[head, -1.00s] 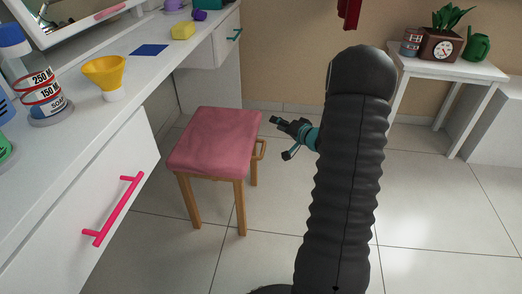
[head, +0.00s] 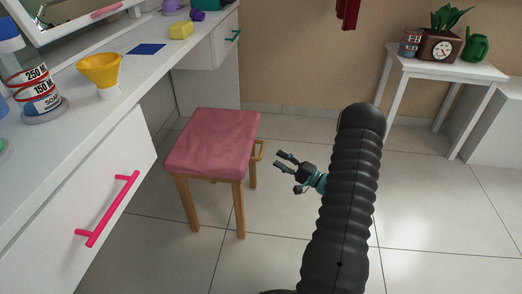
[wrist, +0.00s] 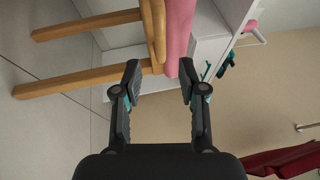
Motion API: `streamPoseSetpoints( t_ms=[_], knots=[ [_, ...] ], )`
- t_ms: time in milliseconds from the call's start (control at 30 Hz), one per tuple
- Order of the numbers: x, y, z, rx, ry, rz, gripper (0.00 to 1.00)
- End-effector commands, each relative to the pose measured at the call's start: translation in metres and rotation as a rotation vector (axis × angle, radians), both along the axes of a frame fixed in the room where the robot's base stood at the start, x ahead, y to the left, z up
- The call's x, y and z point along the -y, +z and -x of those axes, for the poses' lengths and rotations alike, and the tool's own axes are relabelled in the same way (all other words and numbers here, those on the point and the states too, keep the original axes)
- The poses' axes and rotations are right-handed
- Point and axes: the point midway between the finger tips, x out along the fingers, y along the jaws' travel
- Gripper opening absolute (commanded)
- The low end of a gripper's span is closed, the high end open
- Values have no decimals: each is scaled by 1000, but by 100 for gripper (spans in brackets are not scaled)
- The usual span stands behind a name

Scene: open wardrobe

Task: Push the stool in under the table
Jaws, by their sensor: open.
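A wooden stool with a pink cushion (head: 214,142) stands upright on the floor beside the white table (head: 105,95).
The table carries a yellow funnel (head: 100,72), a soap jar (head: 36,92) and a yellow sponge (head: 181,30). A pink drawer handle (head: 108,210) juts out at the left. A small white side table (head: 450,67) stands at the back right. The floor to the right is clear.

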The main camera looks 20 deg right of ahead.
Motion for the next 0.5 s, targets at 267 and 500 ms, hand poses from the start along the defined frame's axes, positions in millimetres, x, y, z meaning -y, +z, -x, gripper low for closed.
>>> streamPoseSetpoints(
  t_ms=[267, 500],
  knots=[
    [-29, 8, -43, 1, 2, 2, 41],
    [-44, 13, -67, 0, 1, 2, 41]
  ],
)
